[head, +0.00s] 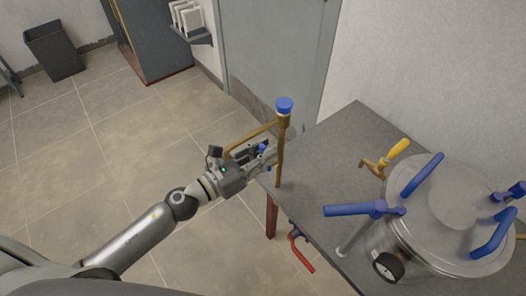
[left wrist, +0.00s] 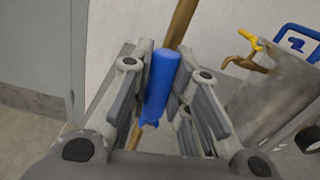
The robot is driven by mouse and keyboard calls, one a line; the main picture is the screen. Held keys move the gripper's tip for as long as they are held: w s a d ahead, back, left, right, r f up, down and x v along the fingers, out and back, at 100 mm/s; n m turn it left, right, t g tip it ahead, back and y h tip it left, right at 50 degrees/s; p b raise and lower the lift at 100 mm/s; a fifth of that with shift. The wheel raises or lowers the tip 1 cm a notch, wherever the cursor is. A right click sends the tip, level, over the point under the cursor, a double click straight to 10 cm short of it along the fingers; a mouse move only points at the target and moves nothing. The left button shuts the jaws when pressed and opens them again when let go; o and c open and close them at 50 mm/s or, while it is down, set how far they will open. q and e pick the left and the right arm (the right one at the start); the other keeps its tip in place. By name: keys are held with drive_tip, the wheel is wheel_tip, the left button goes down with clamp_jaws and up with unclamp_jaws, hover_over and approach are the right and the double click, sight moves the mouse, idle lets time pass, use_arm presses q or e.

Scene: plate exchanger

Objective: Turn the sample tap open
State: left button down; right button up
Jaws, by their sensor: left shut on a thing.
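A brass pipe (head: 281,150) with a blue cap (head: 284,106) stands at the table's left edge. Low on it, a small blue handle (head: 262,148) shows at my left gripper (head: 258,152). In the left wrist view, this blue handle (left wrist: 162,84) stands lengthwise between the two fingers, in front of the brass pipe (left wrist: 181,24). My left gripper is shut on it. A brass tap with a yellow lever (head: 398,148) sticks out from the steel vessel. I cannot tell from the pictures which tap is the sample tap. My right gripper is not in view.
The steel vessel (head: 420,230), with blue clamp handles (head: 355,209) and a gauge (head: 389,266), stands on the grey table (head: 335,140). A red lever (head: 301,254) hangs below the table. A bin (head: 54,50) stands far left. The floor (head: 130,150) on the left is clear.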

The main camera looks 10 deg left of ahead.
use_arm(q)
drive_tip(key=c, duration=1.3)
unclamp_jaws()
drive_tip(key=shift+c, duration=0.2)
drive_tip(key=v, duration=1.2)
drive_tip(key=shift+a, duration=0.1)
